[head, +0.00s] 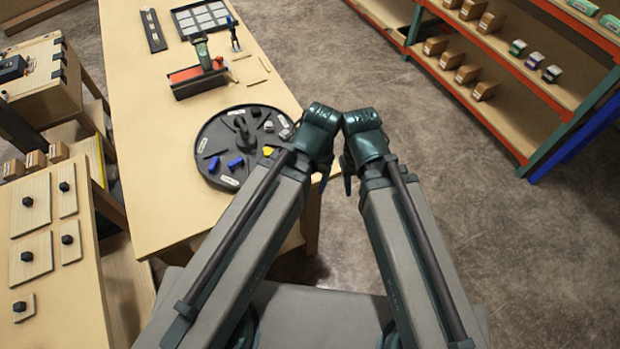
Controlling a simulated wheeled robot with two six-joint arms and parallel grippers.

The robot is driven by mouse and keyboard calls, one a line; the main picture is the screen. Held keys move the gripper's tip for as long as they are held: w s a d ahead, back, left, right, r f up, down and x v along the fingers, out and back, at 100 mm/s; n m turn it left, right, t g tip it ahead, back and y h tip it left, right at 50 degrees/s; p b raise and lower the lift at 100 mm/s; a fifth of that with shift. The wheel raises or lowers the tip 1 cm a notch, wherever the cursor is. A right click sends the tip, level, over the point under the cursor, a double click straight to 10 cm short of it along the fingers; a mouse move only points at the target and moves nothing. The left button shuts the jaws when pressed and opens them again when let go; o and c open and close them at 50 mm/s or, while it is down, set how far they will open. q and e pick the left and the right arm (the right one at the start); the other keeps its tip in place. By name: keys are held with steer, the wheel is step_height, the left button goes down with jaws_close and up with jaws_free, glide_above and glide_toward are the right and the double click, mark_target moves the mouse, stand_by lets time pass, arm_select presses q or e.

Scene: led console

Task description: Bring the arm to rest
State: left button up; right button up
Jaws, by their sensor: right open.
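My two arms come up from the bottom of the head view, folded, with their dark green joints close together near the middle. My right gripper (347,174) shows only as a small dark part beside the right joint; it is open and nothing shows in it. My left gripper is almost wholly hidden behind its own arm, so its jaws cannot be made out. Both arms are over the floor and the near right edge of the wooden table (150,150).
A round black tray (207,135) with small blue, yellow and grey parts lies on the table, close left of my left arm. Behind it are a red-and-black device (197,82) and a gridded tray (202,18). Shelves (545,75) stand at right; floor between is clear.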

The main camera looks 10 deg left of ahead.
steer(key=shift+f+b, duration=0.7)
stand_by(0.8)
